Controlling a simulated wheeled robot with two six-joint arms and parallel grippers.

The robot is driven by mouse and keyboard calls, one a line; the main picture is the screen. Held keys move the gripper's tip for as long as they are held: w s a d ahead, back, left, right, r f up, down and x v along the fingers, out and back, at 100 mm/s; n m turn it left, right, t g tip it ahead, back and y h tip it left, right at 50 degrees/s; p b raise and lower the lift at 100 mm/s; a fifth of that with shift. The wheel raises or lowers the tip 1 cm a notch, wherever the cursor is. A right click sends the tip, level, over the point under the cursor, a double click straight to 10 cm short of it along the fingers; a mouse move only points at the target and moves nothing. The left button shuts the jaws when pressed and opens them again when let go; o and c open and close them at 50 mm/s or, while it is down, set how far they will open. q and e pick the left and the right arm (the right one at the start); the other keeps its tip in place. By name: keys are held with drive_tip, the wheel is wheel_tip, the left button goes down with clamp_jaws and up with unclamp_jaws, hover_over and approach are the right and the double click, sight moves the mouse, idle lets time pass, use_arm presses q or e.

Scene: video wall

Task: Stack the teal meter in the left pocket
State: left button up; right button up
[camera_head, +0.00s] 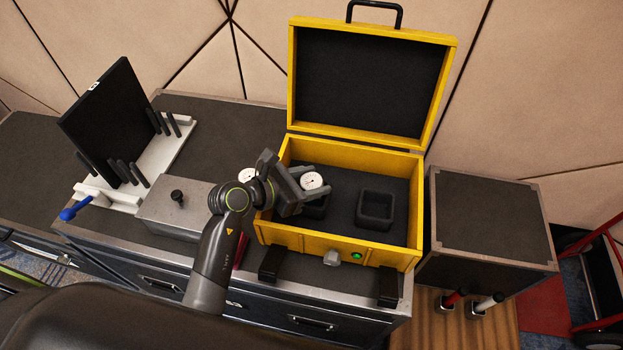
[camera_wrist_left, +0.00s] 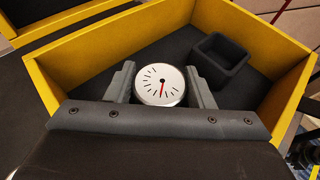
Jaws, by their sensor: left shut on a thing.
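My left gripper (camera_head: 308,184) is shut on a round meter (camera_head: 311,180) with a white dial. In the left wrist view the meter (camera_wrist_left: 160,85) shows black ticks and a red needle between the two fingers (camera_wrist_left: 160,90); its body is hidden, so I cannot see whether it is teal. The gripper and meter are over the left part of the open yellow case (camera_head: 340,247). The left pocket (camera_head: 316,210) is mostly hidden beneath the gripper. The right pocket (camera_head: 375,209) is a dark square cup that looks empty; it also shows in the left wrist view (camera_wrist_left: 221,60). My right gripper is out of view.
A second white dial (camera_head: 247,175) shows left of the case, partly behind my left arm. A grey box with a black knob (camera_head: 178,207) and a white stand with a black panel (camera_head: 110,120) are further left. The case's raised lid (camera_head: 370,85) stands behind.

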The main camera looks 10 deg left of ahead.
use_arm(q)
drive_tip(key=shift+f, duration=0.2)
drive_tip(key=o, duration=1.1)
drive_tip(key=shift+r+p, duration=0.35)
drive_tip(key=shift+r, duration=0.2)
drive_tip(key=shift+f+b+v, duration=0.2)
drive_tip(key=shift+b+v, duration=0.55)
drive_tip(key=shift+v, duration=5.2)
drive_tip(key=shift+s, duration=0.1)
drive_tip(key=shift+a+f, duration=0.1)
